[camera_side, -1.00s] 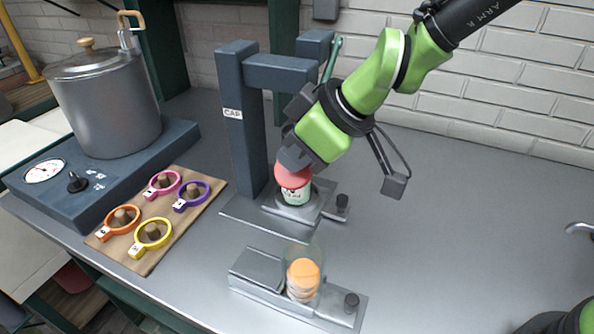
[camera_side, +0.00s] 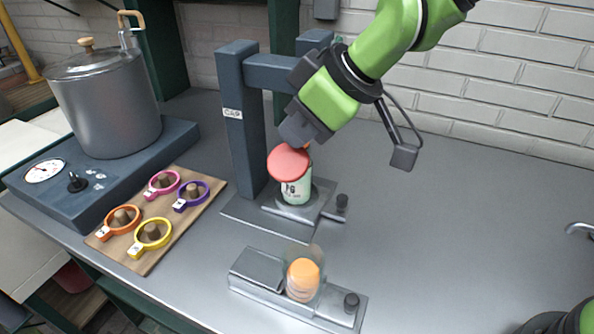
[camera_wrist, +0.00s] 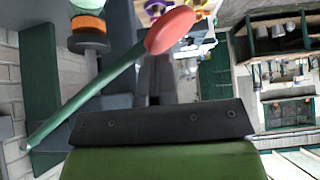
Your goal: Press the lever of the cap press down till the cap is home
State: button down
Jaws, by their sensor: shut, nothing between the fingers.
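The cap press (camera_side: 243,130) is a dark blue-grey frame labelled CAP. Its lever is a green rod (camera_wrist: 85,105) ending in a red knob (camera_wrist: 172,30). In the side view the red knob (camera_side: 288,164) is in front of the jar's top, and my gripper hides the rod. The pale labelled jar (camera_side: 296,190) stands upright on the press base (camera_side: 268,212). A bit of orange shows behind the knob; the cap's seating is hidden. My gripper (camera_side: 298,138) is shut and empty, just above the knob; whether they touch I cannot tell.
A metal fixture (camera_side: 258,270) with a clear tube of orange discs (camera_side: 303,275) stands in front. A board (camera_side: 180,222) with several coloured rings lies left, beside a large pot (camera_side: 108,110) on a dark base.

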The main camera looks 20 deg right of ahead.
jog(key=shift+s+a+r, duration=0.2)
jog(key=shift+r, duration=0.45)
jog(key=shift+s+a+r, duration=0.2)
jog(key=shift+a+r, duration=0.05)
jog(key=shift+r, duration=0.35)
jog(key=shift+s+a+r, duration=0.2)
jog(key=shift+r, duration=0.45)
jog(key=r, duration=0.2)
jog(key=s+a+r, duration=0.1)
jog(key=shift+r, duration=0.4)
jog(key=shift+s+a+r, duration=0.15)
jog(key=shift+r, duration=0.8)
jog(key=shift+s+a+r, duration=0.1)
jog(key=shift+a+r, duration=0.05)
jog(key=shift+r, duration=0.8)
notch_tip(320, 180, up, 6)
